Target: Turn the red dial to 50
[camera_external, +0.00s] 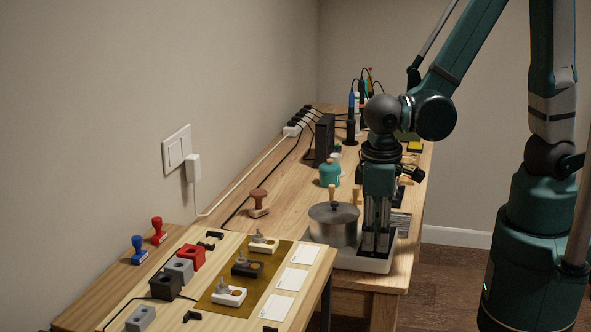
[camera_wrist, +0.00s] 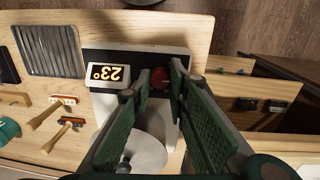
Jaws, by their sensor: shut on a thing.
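The red dial (camera_wrist: 159,78) sits on the front of a white heating plate (camera_wrist: 135,60) and shows between my fingertips in the wrist view. My gripper (camera_wrist: 160,80) points down and is shut on the dial, one finger on each side. The plate's display (camera_wrist: 105,76) appears upside down and reads 23°. In the external view my gripper (camera_external: 376,248) stands at the near right side of the plate (camera_external: 350,262), in front of the dial, which is hidden there.
A metal pot (camera_external: 333,224) with a lid stands on the plate, close beside my fingers.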

